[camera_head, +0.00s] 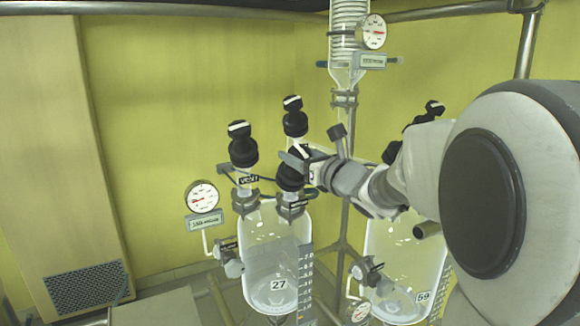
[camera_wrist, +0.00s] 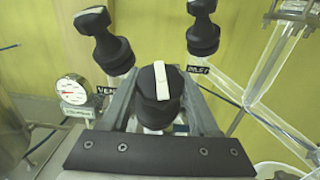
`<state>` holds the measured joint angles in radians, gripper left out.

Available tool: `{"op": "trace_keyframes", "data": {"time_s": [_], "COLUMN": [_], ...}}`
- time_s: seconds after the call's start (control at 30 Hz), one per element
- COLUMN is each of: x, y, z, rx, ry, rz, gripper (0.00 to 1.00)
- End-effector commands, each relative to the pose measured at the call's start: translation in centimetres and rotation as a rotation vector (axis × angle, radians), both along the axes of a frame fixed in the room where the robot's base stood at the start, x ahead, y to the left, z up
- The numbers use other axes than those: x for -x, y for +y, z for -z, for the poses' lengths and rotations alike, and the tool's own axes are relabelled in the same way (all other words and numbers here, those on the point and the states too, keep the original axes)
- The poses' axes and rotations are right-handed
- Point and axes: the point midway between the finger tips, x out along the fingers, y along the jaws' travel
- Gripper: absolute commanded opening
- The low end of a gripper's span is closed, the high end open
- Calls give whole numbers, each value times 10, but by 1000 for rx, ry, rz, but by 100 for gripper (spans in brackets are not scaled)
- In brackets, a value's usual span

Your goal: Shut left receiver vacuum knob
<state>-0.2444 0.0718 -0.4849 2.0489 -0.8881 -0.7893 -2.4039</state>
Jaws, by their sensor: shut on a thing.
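The vacuum knob of the left receiver is a black knob (camera_wrist: 153,103) with a white bar on top. It sits between the two fingers of my gripper (camera_wrist: 158,92) in the wrist view, with its bar pointing nearly along the fingers. In the head view, my gripper (camera_head: 293,163) is shut on this knob (camera_head: 289,180), which is partly hidden by the fingers. The left receiver (camera_head: 268,250) is a glass vessel marked 27, below the knob.
A vent knob (camera_head: 242,148) stands left of my gripper, and another black knob (camera_head: 294,118) stands behind it. A pressure gauge (camera_head: 202,196) is at the left. A second glass receiver (camera_head: 405,260) stands to the right. The yellow wall is behind.

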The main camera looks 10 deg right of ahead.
Motion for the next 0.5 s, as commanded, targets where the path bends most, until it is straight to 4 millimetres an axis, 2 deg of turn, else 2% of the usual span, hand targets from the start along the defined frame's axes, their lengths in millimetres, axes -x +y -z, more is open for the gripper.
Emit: {"op": "trace_keyframes", "data": {"time_s": [0.03,0.5], "x": [1,0], "y": [1,0], "z": [7,8], "rx": [-8,-102], "ry": [-4,28], "rz": [15,184], "gripper": [6,6]}}
